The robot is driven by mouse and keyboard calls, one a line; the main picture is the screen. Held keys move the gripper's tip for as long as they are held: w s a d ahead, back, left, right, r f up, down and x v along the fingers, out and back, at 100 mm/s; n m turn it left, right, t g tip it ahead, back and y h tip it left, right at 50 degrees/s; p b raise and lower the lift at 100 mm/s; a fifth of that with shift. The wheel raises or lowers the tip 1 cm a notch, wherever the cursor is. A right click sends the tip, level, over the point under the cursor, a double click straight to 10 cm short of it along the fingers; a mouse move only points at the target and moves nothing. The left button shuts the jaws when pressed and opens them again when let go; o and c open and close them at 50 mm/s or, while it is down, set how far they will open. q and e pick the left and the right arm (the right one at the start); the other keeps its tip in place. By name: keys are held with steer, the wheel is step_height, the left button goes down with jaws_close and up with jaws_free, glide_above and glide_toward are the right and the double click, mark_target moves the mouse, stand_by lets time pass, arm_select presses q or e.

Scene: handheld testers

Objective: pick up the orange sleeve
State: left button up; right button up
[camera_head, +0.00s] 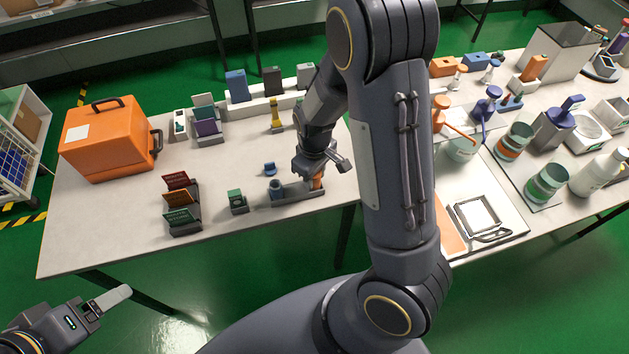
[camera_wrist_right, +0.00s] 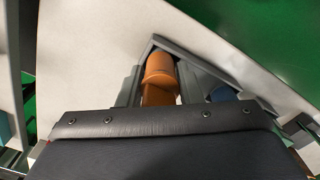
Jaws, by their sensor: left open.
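The orange sleeve (camera_head: 317,183) stands in the right end of a grey tray (camera_head: 296,191) near the front edge of the left table. A blue sleeve (camera_head: 276,188) stands at the tray's other end. My right gripper (camera_head: 320,166) is directly above the orange sleeve, pointing down, its fingers spread. In the right wrist view the orange sleeve (camera_wrist_right: 160,68) shows between the fingers (camera_wrist_right: 158,92), with a light gap on its right side; its lower part is hidden. My left gripper (camera_head: 108,303) is open and empty off the table at the lower left.
A small green-topped block (camera_head: 237,201) and a stepped card rack (camera_head: 180,205) stand left of the tray. A blue cap (camera_head: 270,168) lies behind it. An orange case (camera_head: 106,139) stands at the far left. My right arm hides the table's middle.

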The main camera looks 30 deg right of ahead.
jaws_close()
steer(key=shift+r, duration=0.1)
